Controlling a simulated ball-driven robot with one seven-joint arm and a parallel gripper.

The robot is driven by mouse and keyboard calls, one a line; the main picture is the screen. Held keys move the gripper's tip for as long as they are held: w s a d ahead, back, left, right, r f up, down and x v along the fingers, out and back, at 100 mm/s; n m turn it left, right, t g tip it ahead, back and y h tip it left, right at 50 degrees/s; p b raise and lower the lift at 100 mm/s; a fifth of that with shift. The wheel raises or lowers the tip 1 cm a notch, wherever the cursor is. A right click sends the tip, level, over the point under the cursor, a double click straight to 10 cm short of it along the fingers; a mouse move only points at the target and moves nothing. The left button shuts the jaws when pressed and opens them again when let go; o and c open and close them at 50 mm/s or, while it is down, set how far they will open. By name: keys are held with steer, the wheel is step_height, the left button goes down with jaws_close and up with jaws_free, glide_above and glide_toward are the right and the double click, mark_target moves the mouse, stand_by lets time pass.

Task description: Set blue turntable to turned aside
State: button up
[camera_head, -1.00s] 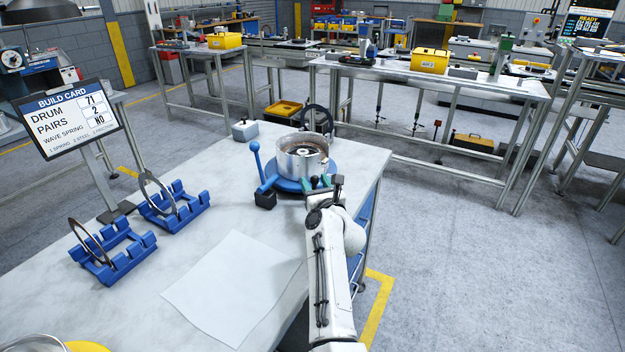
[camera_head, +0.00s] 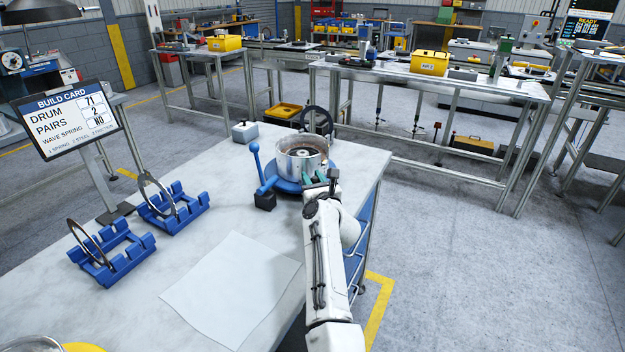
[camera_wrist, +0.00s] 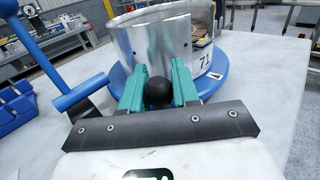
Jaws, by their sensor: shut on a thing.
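The blue turntable (camera_head: 286,186) is a round disc near the far right corner of the pale bench. It also shows in the wrist view (camera_wrist: 213,84). A silver drum (camera_head: 300,160) stands upright on it; its label 71 faces right in the wrist view (camera_wrist: 205,61). A black ball knob (camera_wrist: 158,93) sits at the turntable's near edge. My gripper (camera_head: 314,182) is shut on this knob, with its teal fingers (camera_wrist: 159,78) on either side. What carries the knob is hidden. A blue lever with a ball top (camera_head: 256,162) stands left of the turntable.
Two blue racks (camera_head: 112,257) holding rings stand at the bench's left. A white sheet (camera_head: 232,285) lies in front, and a small grey block (camera_head: 244,132) sits behind the lever. A dark ring (camera_head: 317,119) stands behind the drum. Bare bench lies left of the lever.

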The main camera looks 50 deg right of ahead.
jaws_close()
